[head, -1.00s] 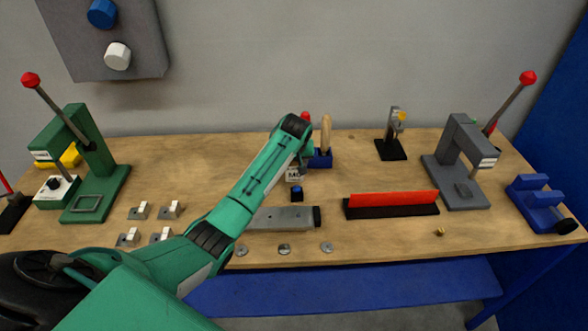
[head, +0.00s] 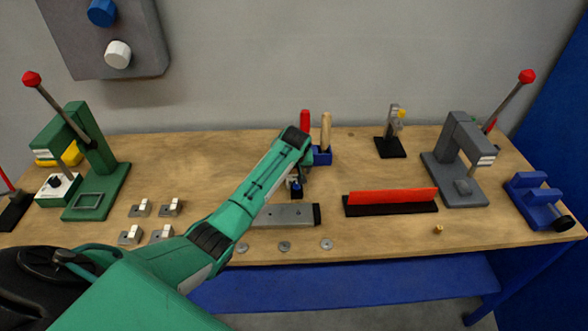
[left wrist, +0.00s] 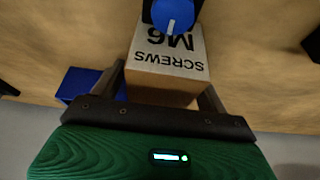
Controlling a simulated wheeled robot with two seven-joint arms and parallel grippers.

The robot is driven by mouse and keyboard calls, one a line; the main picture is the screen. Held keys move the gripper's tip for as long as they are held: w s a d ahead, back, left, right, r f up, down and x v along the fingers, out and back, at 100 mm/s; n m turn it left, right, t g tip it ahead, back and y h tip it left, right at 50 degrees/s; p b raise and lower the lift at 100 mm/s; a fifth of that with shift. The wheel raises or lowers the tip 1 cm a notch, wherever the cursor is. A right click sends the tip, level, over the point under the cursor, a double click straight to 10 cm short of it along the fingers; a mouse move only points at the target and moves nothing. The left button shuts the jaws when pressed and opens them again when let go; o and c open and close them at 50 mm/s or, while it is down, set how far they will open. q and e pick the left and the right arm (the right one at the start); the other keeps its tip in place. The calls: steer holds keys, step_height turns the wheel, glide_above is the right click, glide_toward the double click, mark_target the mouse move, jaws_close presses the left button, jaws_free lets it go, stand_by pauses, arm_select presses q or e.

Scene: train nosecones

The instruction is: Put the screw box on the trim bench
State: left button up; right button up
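The screw box, a small tan box marked "SCREWS M6" (left wrist: 168,62), stands on the wooden bench (head: 200,155). In the head view it is mostly hidden by my left gripper (head: 296,178). In the left wrist view the two dark fingers of my left gripper (left wrist: 160,85) lie on either side of the box. A narrow gap shows beside the left-hand finger, so the gripper looks open around the box. I cannot tell which surface is the trim bench. My right gripper is not in view.
A small blue-knobbed block (head: 297,190) stands right by the box; its dial shows in the left wrist view (left wrist: 172,14). A blue tool holder (head: 322,157) is close behind. A grey bar (head: 285,215) lies in front, a red-edged strip (head: 390,202) to the right.

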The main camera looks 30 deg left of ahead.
arm_select(q)
steer(key=shift+r, duration=0.1)
steer(key=b+v, duration=0.2)
steer(key=v, duration=1)
steer(key=shift+w, duration=0.1)
